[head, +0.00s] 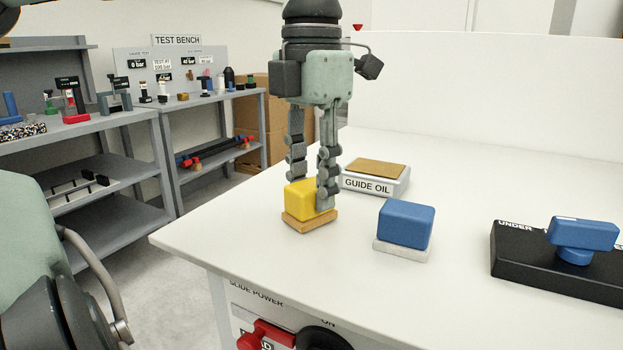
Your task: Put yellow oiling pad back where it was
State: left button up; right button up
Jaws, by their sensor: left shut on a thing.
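The yellow oiling pad (301,199) is a yellow block on a tan base, near the left part of the white table. My left gripper (312,190) points straight down from above and is shut on its yellow block. The pad is upright, at or just above the table top; I cannot tell whether it touches. Behind it to the right is a grey tray labelled GUIDE OIL (402,184) with a flat brown top and nothing on it. My fingers hide part of the pad. My right gripper is not in view.
A blue block on a pale base (405,224) stands right of the pad. Farther right is a black box with a blue knob (540,273). A red switch (262,336) is on the table's front. Shelves marked TEST BENCH (177,40) stand at back left. The table's front middle is clear.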

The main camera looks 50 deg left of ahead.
aim_at(312, 184)
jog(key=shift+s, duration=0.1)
pick_arm(q)
jog(key=shift+f, duration=0.2)
jog(key=o, duration=1.1)
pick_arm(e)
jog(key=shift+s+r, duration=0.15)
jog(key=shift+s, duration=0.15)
pick_arm(q)
jog(key=shift+r, duration=0.15)
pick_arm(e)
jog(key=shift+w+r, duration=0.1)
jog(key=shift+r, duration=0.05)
pick_arm(q)
jog(key=shift+r, duration=0.35)
notch_tip(312, 184, up, 12)
jog(key=shift+f+p, duration=0.25)
jog(key=shift+p, duration=0.15)
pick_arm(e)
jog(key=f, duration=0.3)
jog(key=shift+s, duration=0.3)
